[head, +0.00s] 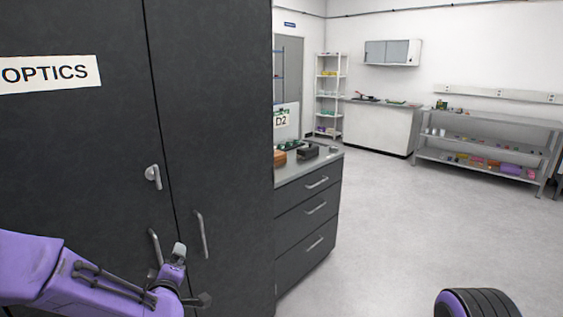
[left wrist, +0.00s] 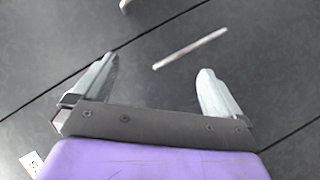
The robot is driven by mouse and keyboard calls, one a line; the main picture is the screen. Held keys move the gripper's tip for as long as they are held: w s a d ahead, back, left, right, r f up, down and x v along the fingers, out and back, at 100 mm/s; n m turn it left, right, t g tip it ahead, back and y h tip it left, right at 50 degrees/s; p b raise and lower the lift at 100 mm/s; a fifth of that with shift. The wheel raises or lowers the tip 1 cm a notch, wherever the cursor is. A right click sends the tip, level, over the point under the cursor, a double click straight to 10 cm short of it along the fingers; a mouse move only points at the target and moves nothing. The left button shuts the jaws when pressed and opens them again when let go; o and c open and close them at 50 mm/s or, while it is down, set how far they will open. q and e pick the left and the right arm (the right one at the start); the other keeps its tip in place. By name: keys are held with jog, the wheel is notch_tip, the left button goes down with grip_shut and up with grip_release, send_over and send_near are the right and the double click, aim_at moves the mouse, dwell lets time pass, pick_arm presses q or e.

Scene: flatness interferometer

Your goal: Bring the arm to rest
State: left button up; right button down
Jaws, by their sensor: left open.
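My left arm reaches in from the left of the head view, in front of a tall dark cabinet (head: 75,150) with an OPTICS label (head: 50,72). Its left gripper (head: 188,275) is near the cabinet's door handles. In the left wrist view the gripper (left wrist: 156,75) has its two pale fingers wide apart with nothing between them. A thin bar handle (left wrist: 190,48) shows beyond the fingers, apart from them. My right gripper is not in view.
The cabinet doors look shut, with a lock handle (head: 153,176) and a bar handle (head: 201,234). Right of it stands a drawer unit (head: 308,218) with small items on top. Open floor (head: 400,230) lies to the right, before a metal shelf rack (head: 480,165).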

pick_arm(q)
jog(key=s+f+m+g+h, duration=0.1)
jog(key=s+f+m+g, duration=0.2)
jog(key=s+f, duration=0.6)
jog(key=s+f+m+g, duration=0.2)
jog(key=s+f, duration=0.4)
jog(key=f, duration=0.5)
jog(key=s+f+m+g, duration=0.1)
jog(key=s+f+g, duration=0.2)
jog(key=s, duration=0.8)
jog(key=s+f+m+g, duration=0.2)
jog(key=s+f, duration=0.5)
jog(key=s, duration=0.5)
jog(key=shift+a+f+g, duration=0.35)
jog(key=shift+f+g, duration=0.05)
jog(key=shift+g, duration=0.1)
